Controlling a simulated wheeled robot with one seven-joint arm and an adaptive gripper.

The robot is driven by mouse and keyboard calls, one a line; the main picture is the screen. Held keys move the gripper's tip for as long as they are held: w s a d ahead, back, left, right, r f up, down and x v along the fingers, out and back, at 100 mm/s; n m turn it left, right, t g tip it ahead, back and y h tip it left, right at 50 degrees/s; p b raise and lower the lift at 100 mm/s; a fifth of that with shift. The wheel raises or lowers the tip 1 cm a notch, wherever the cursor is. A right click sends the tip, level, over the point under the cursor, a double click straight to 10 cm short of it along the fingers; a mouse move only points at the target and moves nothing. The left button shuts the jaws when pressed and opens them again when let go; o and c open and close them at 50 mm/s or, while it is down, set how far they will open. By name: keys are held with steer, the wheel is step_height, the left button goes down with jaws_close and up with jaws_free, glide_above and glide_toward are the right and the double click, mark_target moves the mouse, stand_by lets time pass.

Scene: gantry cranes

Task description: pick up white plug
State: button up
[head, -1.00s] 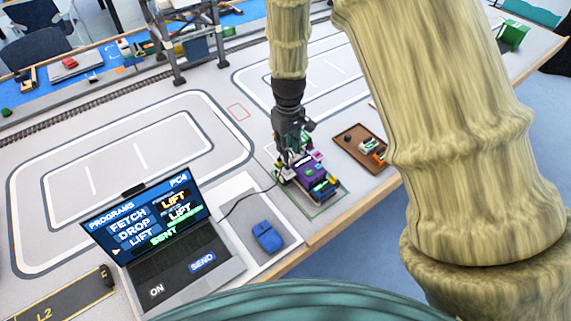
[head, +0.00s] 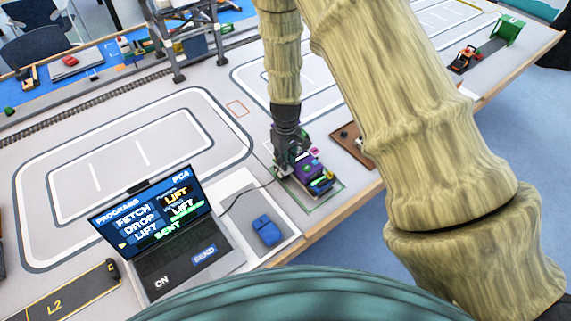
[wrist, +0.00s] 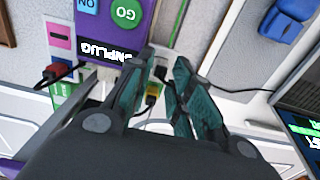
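My gripper (head: 284,168) points down over a purple device (head: 312,174) on the table. In the wrist view my gripper (wrist: 164,62) is open, its two teal-padded fingers apart. The purple device (wrist: 102,22) shows there with a GO button and an upside-down UNPLUG label. A yellow plug (wrist: 152,95) shows in the gap between the fingers, and a dark connector (wrist: 160,72) lies close to it. A red plug (wrist: 58,72) on a black cable is left of the fingers. I cannot make out a white plug; the fingers hide part of this area.
A black cable (head: 238,194) runs between laptop and device. A brown board (head: 350,146) lies to the right, partly behind my arm. The table's front edge is close.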

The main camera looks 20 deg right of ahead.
steer(key=shift+s+f, duration=0.15)
steer(key=shift+f, duration=0.5)
steer(key=shift+f+p, duration=0.4)
steer(key=shift+f, duration=0.2)
jaws_close()
steer(key=shift+r, duration=0.15)
steer(key=shift+r+b, duration=1.3)
steer(key=shift+r, duration=0.35)
steer(key=s+a+r+b, duration=0.1)
steer(key=s+b, duration=0.4)
steer(key=s, duration=1)
steer(key=shift+s+a+r, duration=0.25)
steer(key=shift+s+a, duration=0.05)
steer(key=shift+a, duration=0.6)
